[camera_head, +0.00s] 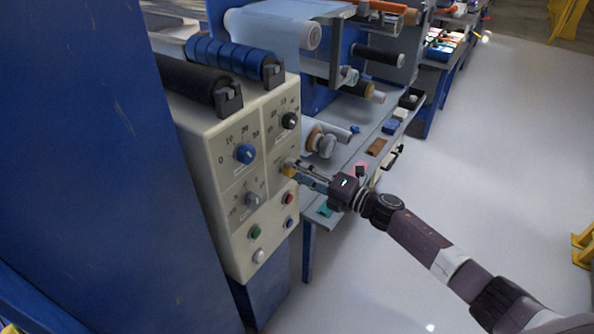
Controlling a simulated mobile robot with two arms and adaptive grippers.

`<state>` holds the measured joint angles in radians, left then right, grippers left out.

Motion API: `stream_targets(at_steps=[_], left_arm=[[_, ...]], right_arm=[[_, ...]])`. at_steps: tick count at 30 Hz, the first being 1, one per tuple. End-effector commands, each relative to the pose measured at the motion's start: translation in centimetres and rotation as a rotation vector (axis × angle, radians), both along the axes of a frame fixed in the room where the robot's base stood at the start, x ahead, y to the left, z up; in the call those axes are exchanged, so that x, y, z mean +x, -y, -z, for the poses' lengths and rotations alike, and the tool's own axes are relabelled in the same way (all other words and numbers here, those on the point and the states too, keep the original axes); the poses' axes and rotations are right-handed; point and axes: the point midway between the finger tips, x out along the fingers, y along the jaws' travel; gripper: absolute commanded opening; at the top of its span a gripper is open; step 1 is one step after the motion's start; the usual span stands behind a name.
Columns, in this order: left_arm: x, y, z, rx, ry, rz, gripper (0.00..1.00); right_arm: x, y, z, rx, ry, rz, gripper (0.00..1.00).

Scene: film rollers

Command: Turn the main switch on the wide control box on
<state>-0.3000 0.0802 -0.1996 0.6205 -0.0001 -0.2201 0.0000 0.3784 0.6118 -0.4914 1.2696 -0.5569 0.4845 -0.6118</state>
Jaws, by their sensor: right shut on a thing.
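The wide control box (225,215) is cream-coloured, with its front panel facing right. It carries a blue knob (244,154), a black knob (290,120), a grey knob (251,200) and several small coloured buttons. My right gripper (292,170) is at the panel's right side, shut on a yellow part, probably the main switch (287,171). The fingers cover much of this switch, so its setting cannot be read. My left gripper is not in view.
Black and blue rollers (222,55) lie on top of the box. A blue wall (85,140) fills the left. Behind the gripper, a grey bench (375,140) holds small coloured items and rolls. The floor (490,160) at right is open.

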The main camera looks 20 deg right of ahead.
Motion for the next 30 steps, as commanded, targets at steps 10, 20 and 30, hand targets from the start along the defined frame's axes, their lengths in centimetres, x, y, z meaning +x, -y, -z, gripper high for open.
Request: stream_targets(at_steps=[10,20,30], left_arm=[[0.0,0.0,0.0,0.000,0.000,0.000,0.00],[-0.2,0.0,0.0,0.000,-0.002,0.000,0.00],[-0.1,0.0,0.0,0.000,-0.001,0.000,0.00]], right_arm=[[0.0,0.1,0.0,0.003,-0.002,0.002,0.47],[0.0,0.1,0.0,0.002,-0.001,0.001,0.54],[-3.8,3.1,0.2,-0.001,-0.005,0.002,0.54]])
